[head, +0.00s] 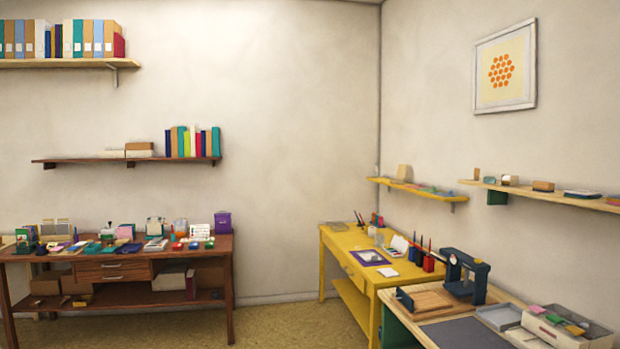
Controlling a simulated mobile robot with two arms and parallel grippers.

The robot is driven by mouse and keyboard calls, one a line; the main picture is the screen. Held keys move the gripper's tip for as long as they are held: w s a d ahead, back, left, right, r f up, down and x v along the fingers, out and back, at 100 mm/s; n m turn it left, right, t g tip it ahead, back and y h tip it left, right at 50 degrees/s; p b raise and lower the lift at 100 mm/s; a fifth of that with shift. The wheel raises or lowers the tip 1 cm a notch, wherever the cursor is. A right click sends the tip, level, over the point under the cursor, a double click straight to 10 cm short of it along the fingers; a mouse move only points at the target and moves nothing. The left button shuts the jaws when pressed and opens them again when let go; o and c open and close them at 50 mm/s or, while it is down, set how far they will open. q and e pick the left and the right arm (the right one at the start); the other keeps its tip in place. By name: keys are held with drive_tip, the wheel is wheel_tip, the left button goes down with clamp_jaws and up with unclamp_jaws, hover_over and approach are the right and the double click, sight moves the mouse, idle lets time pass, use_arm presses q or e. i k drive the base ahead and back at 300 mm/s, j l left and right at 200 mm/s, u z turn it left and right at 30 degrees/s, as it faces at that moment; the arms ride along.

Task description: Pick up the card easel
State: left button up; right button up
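I cannot make out for certain which thing is the card easel; at this distance the small items blur together. A white upright piece (399,244) stands on the yellow table among small items and could be a card on a stand. A white rack-like piece (199,231) stands toward the right end of the brown table. Neither of my grippers shows in the head view.
The brown table (130,255) at the left is crowded with small coloured items. The yellow table (340,243) stands in the corner, with a workbench (400,312) holding a dark press (466,275) at the near right. Carpet (285,325) between the tables is clear.

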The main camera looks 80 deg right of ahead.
sight(402, 169)
drive_tip(key=z, duration=3.35)
drive_tip(key=i+j+u, duration=0.3)
drive_tip(key=i, duration=0.15)
drive_tip(key=i+j+u, duration=0.25)
drive_tip(key=i, duration=0.15)
drive_tip(key=i+j+u, duration=0.1)
drive_tip(key=i, duration=1)
drive_tip(key=i+j+u, duration=0.15)
drive_tip(key=i, duration=0.95)
drive_tip(key=i+z, duration=0.2)
drive_tip(key=i, duration=0.35)
drive_tip(key=i+j+z, duration=0.2)
drive_tip(key=i, duration=0.4)
drive_tip(key=i+j+z, duration=0.15)
drive_tip(key=i, duration=0.4)
